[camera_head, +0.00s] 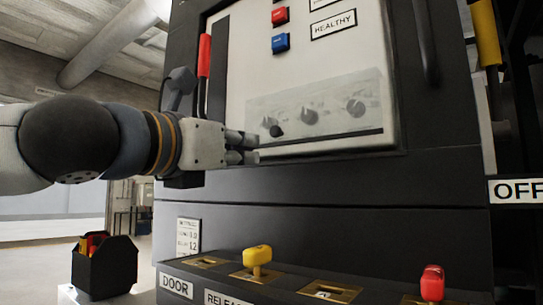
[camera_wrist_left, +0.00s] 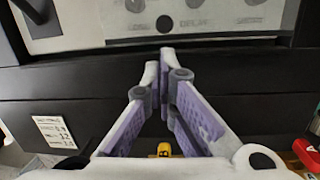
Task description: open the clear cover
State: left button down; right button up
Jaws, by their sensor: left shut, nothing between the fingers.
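The clear cover (camera_head: 340,90) is a see-through pane on the white panel, over a row of several knobs. It appears closed. A small black knob (camera_head: 276,131) sits at its lower left; it also shows in the left wrist view (camera_wrist_left: 164,24). My left gripper (camera_head: 252,147) is shut and empty, just left of and below the black knob. In the left wrist view its fingertips (camera_wrist_left: 166,54) meet in front of the panel's lower edge, below the knob. I cannot tell whether they touch the panel. My right gripper is in neither view.
A red handle (camera_head: 204,56) stands at the panel's left edge. Red (camera_head: 280,15) and blue (camera_head: 281,42) buttons sit above the cover. Below, a ledge carries a yellow lever (camera_head: 257,258) and a red lever (camera_head: 432,283). A black caddy (camera_head: 105,268) stands at lower left.

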pick_arm(q)
jog(key=p+x, duration=0.1)
jog(key=x, duration=0.5)
jog(key=shift+w+d, duration=0.25)
jog(key=shift+w, duration=0.1)
